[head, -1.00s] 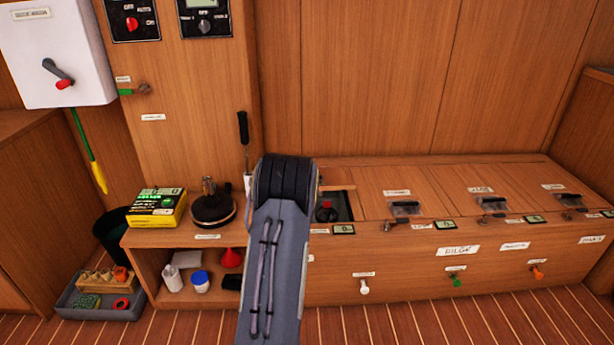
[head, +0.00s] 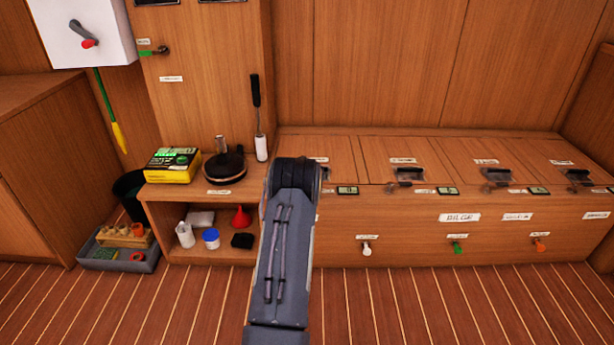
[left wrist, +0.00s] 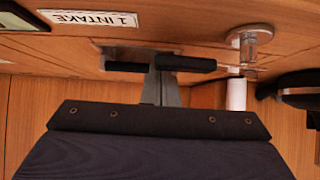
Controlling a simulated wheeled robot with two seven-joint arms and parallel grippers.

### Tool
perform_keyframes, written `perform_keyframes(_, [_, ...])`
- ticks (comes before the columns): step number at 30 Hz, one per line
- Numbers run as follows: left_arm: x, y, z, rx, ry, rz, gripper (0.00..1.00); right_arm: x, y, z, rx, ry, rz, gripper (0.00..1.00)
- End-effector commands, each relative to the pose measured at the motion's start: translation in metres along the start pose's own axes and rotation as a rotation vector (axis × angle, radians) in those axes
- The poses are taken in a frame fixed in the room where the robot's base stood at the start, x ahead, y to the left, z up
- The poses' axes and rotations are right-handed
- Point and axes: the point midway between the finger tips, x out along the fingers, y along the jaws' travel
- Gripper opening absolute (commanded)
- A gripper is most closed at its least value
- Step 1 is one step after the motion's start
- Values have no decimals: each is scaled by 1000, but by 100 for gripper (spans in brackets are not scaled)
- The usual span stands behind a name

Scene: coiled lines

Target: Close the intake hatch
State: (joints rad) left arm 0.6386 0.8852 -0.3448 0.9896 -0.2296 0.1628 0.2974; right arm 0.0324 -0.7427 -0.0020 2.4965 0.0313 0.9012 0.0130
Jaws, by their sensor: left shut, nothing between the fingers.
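The intake hatch (head: 308,147) is the leftmost lid in the bench top in the head view. It lies down and looks level with the lids beside it; my left arm hides its front part. In the left wrist view its "1 INTAKE" label (left wrist: 88,19) and a black bar on a grey plate, its pull (left wrist: 128,66), show close up. My left gripper (left wrist: 160,67) is shut and empty, its fingers right at the pull; I cannot tell whether they touch it. In the head view my arm hides this gripper. My right gripper is not in view.
A metal turn-latch (left wrist: 254,36) sits near the pull. Left of the hatch stand a white roller with a black handle (head: 261,147), a round dark object (head: 224,166) and a yellow box (head: 172,165). More closed lids (head: 402,173) run right. The floor in front is clear.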

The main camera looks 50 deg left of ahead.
Motion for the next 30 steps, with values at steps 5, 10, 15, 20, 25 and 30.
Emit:
perform_keyframes(5, [-1, 0, 0, 0, 0, 0, 0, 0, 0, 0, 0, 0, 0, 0])
perform_keyframes(10, [-17, 1, -3, 2, 0, 1, 0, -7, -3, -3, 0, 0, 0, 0])
perform_keyframes(15, [-48, 2, -4, 2, 0, 1, 0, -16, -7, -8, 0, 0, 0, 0])
perform_keyframes(20, [-70, 1, -2, 0, -1, 1, 0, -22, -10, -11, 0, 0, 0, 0])
perform_keyframes(25, [-78, 0, 0, -1, 0, 0, 0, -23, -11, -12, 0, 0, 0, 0])
perform_keyframes(30, [-78, 0, 0, -1, 0, 0, 0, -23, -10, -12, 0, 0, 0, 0])
